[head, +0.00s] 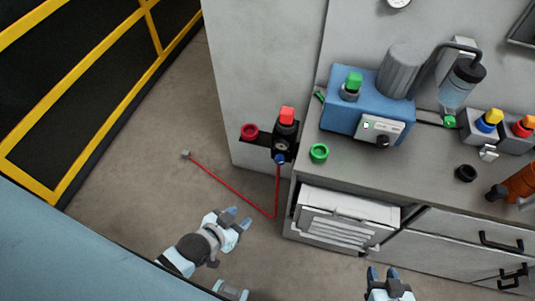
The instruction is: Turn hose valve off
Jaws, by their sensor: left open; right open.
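A thin red hose (232,190) runs down from the fitting and bends left across the floor to a small grey end. The knob's on or off position cannot be told. My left gripper (239,216) is open and empty, below and left of the valve. My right gripper (383,273) is open and empty at the bottom edge, in front of the cabinet.
Yellow-barred fencing (90,80) is at left. The floor between is mostly clear.

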